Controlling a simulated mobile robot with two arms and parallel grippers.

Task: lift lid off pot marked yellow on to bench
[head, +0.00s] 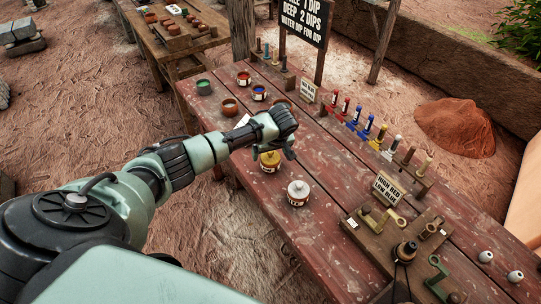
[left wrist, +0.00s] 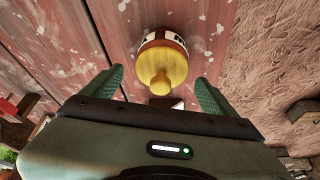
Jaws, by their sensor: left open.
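The pot marked yellow (head: 269,166) stands on the red-brown wooden bench (head: 310,240), just below my left gripper in the head view. Its yellow lid (left wrist: 163,68) with a round knob is on it, and shows in the left wrist view between the two green fingers. My left gripper (left wrist: 163,95) is open, with a finger on each side of the lid and apart from it. In the head view the left gripper (head: 288,150) hangs over the bench beside the pot. My right gripper is not in view.
A white-lidded pot (head: 298,193) stands close to the yellow one. Open colour pots, including a green one (head: 204,87), stand toward the far end. A row of coloured pegs and a wooden fixture (head: 395,240) take up the right side. Bare bench lies in front of the white-lidded pot.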

